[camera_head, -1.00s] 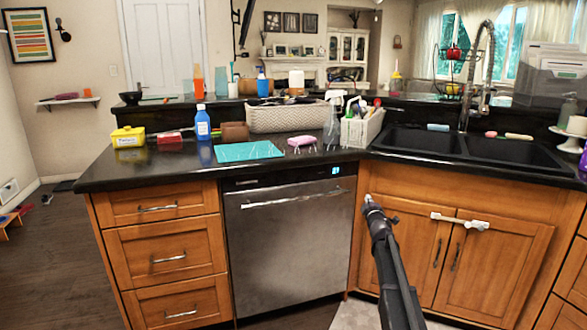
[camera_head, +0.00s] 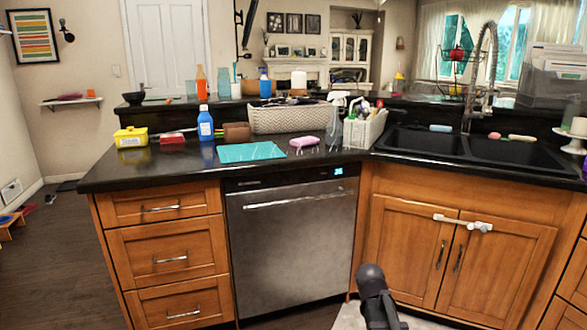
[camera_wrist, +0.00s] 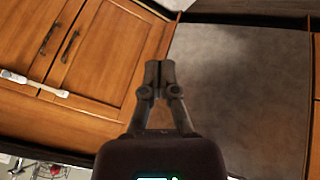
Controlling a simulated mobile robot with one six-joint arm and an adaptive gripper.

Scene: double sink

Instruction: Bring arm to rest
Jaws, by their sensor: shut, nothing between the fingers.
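My gripper (camera_wrist: 159,70) shows in the middle of the wrist view with its two dark fingers together and nothing between them. Behind it are the wooden cabinet doors (camera_wrist: 78,50) on the left and the grey dishwasher front (camera_wrist: 240,80) on the right; the view is turned. In the head view a dark rounded part of my arm (camera_head: 373,285) stands at the lower middle, in front of the base of the cabinet and dishwasher. The fingers cannot be made out in the head view.
The black counter (camera_head: 330,168) holds a turquoise mat (camera_head: 250,152), a blue bottle (camera_head: 205,124), a woven basket (camera_head: 290,119) and a caddy (camera_head: 366,130). The double sink (camera_head: 470,146) is at right. A white latch (camera_head: 462,222) joins the cabinet doors.

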